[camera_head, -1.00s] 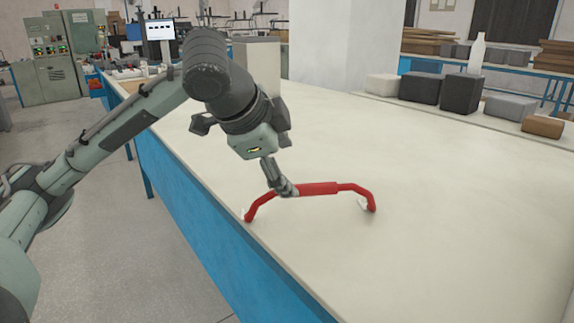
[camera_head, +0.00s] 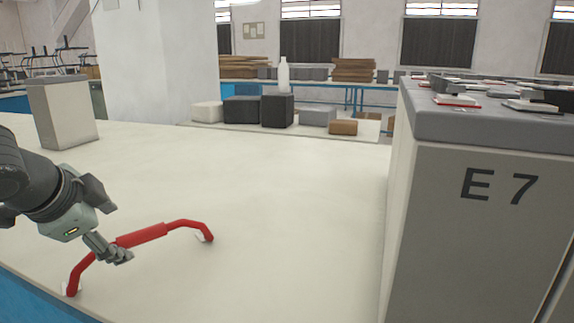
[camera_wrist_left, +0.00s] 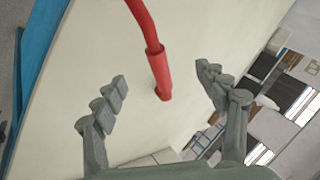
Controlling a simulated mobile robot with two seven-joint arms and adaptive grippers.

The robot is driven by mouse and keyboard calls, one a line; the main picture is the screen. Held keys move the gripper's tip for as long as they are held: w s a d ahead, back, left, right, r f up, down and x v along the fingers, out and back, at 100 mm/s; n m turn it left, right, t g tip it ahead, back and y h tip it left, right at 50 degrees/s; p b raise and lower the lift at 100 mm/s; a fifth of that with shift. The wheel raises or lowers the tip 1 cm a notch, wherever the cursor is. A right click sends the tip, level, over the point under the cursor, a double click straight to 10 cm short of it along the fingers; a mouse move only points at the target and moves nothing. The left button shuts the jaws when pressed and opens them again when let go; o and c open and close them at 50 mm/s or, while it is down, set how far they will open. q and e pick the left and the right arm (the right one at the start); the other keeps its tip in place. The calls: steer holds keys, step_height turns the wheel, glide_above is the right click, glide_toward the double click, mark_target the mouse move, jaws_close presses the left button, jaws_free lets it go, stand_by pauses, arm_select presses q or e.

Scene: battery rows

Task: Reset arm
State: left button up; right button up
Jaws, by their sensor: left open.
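A red handle (camera_head: 142,235) with a thicker middle grip and bent ends stands on the pale tabletop in the lower left of the head view. My left gripper (camera_head: 118,254) is at the left part of its grip, and from this angle I cannot tell whether the fingers touch it. In the left wrist view, the fingers of my left gripper (camera_wrist_left: 162,80) are spread wide. The red handle (camera_wrist_left: 150,45) shows between and beyond them, with clear gaps on both sides. My right gripper is in neither view.
A large grey cabinet marked E 7 (camera_head: 477,230) stands on the right, with several small parts on top. A grey box (camera_head: 66,115) is at the left back. Dark and light blocks (camera_head: 241,109) and a white bottle (camera_head: 283,75) line the far edge. The middle tabletop (camera_head: 290,190) is clear.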

mark_target(128, 237)
arm_select(q)
steer(key=shift+s+r, duration=0.1)
steer(key=v, duration=0.5)
steer(key=x, duration=1)
steer(key=shift+f, duration=0.25)
steer(key=shift+r, duration=2.2)
steer(key=shift+d, duration=0.1)
